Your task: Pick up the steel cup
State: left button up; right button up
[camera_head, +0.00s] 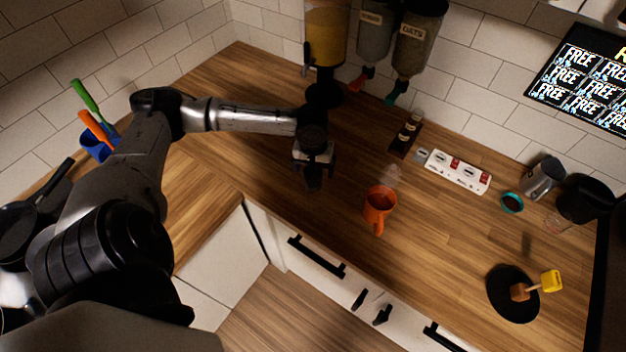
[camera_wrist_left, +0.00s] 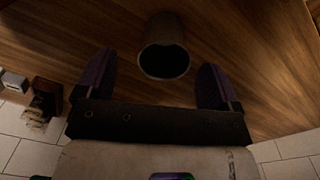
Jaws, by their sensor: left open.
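In the left wrist view a greyish steel cup (camera_wrist_left: 165,50) with a dark mouth shows on the wooden counter. My left gripper (camera_wrist_left: 157,65) is open, with its two fingers to either side of the cup in that view and a gap on each side. In the head view my left gripper (camera_head: 313,178) points down over the counter, left of the orange mug. The cup is hidden or too dark to make out under it there. My right gripper is not in view.
An orange mug (camera_head: 378,205) stands right of my left gripper. Behind are dispensers (camera_head: 412,42), a dark bottle rack (camera_head: 406,133) and a white socket strip (camera_head: 457,171). A grey pitcher (camera_head: 542,177) and a round black mat (camera_head: 508,310) are at right.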

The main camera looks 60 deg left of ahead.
pick_arm(q)
jog(key=shift+s+a+f+b, duration=0.1)
jog(key=shift+a+f+b, duration=0.1)
jog(key=shift+f, duration=1.25)
jog(key=shift+a+f+b, duration=0.1)
jog(key=shift+f+b, duration=0.1)
jog(key=shift+f, duration=1.25)
jog(key=c, duration=1)
